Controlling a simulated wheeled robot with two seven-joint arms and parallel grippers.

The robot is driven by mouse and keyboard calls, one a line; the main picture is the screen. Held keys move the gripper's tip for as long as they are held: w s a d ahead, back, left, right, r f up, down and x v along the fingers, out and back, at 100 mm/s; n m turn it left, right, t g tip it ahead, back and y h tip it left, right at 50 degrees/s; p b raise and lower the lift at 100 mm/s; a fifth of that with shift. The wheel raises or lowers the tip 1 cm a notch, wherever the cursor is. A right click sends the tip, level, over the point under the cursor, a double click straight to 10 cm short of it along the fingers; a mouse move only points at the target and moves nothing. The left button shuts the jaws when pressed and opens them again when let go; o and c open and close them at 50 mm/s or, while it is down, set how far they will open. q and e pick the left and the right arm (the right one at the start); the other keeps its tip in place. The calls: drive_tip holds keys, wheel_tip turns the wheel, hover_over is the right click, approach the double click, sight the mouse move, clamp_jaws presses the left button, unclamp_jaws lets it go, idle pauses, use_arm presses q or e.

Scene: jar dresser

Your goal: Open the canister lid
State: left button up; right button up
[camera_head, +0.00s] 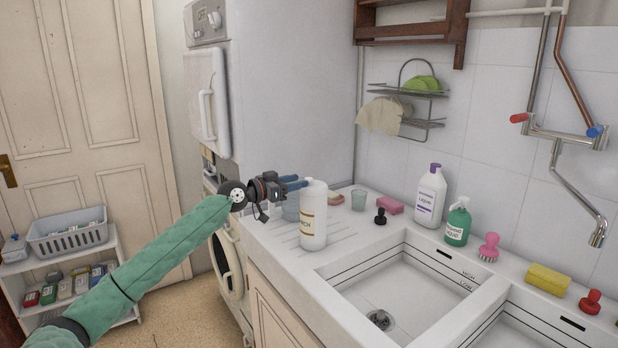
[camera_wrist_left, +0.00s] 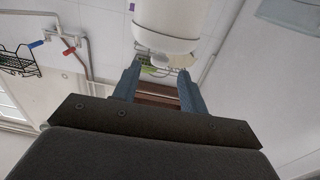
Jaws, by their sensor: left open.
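A white cylindrical canister (camera_head: 313,222) with a brown-lettered label stands upright on the counter left of the sink. Its pale lid (camera_head: 316,184) is at the top and looks closed. My left gripper (camera_head: 302,183) comes in from the left at lid height, its blue fingers reaching the canister's upper left side. In the left wrist view, which is upside down, the gripper's (camera_wrist_left: 159,70) fingers are open and apart, with the canister body (camera_wrist_left: 167,18) just beyond their tips and its lid end between them. I cannot tell whether they touch. My right gripper is not in view.
The sink basin (camera_head: 400,283) lies right of the canister. A tall white appliance (camera_head: 285,90) rises behind my gripper.

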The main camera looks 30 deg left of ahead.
sight(309, 177)
use_arm(q)
drive_tip(key=p+x, duration=0.1)
drive_tip(key=x, duration=0.2)
drive_tip(key=shift+w+r, duration=0.1)
drive_tip(key=shift+w+d, duration=0.15)
drive_tip(key=shift+w, duration=0.15)
drive_tip(key=shift+w+d+p, duration=0.3)
drive_tip(key=shift+w+p, duration=0.05)
drive_tip(key=shift+w, duration=0.25)
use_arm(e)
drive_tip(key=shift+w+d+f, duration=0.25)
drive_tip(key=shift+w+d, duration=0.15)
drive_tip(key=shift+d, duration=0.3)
use_arm(q)
clamp_jaws()
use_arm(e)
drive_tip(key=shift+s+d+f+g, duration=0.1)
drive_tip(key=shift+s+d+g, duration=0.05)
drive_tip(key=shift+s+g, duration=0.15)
